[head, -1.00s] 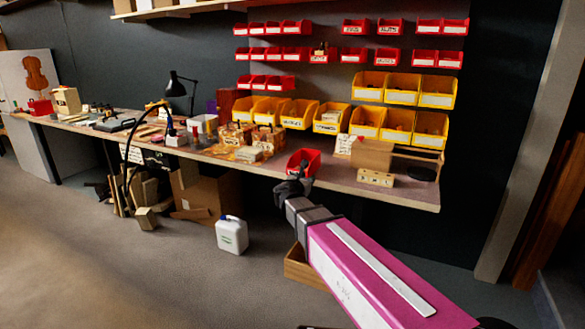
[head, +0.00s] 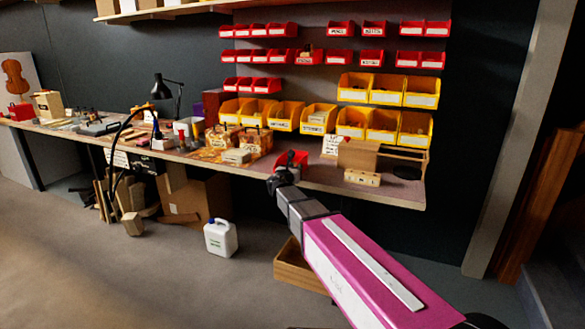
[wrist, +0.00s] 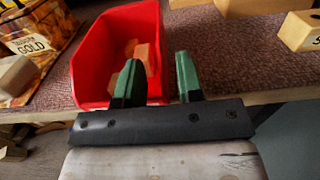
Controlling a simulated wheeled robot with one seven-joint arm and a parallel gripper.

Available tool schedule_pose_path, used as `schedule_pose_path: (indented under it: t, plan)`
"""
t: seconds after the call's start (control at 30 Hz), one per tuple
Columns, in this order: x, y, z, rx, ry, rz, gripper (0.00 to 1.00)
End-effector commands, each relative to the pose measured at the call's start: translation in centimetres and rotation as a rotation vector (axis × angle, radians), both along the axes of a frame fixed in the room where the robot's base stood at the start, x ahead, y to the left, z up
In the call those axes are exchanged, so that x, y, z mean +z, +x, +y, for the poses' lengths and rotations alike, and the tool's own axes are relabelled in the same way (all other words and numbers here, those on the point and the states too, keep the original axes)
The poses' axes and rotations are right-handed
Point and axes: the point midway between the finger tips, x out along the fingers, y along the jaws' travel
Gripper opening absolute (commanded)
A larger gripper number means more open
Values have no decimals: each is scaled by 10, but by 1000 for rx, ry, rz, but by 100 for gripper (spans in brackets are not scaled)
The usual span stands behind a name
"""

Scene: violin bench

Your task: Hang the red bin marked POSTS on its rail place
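A red bin (head: 292,157) sits on the bench near its front edge, partly hidden by my gripper (head: 283,178). In the wrist view the red bin (wrist: 112,40) holds several wooden-coloured blocks, and no label can be read. My gripper (wrist: 158,82) is open at the bin. Its left green finger is over the bin's inside, and its right finger is outside the right wall. A gap shows between that wall and the right finger. Red bins hang in rows on the wall panel, with bare panel (head: 310,84) right of the lowest red row.
Yellow bins (head: 388,90) hang and stand below the red rows. A wooden block with holes (head: 362,178) and a wooden box (head: 358,155) lie right of the bin. A GOLD-labelled packet (wrist: 38,32) is at its left. A white canister (head: 221,238) stands on the floor.

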Motion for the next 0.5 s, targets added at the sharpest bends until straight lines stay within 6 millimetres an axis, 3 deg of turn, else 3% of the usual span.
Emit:
schedule_pose_path:
  t: [0.1, 0.33, 0.37, 0.47, 0.5]
  plan:
    - [0, 15, -5, -1, 0, 0, 34]
    - [0, 16, -6, 1, 0, 0, 34]
    - [0, 16, -6, 1, 0, 0, 31]
    - [0, 16, -6, 1, 0, 0, 0]
    - [0, 16, -6, 0, 0, 0, 0]
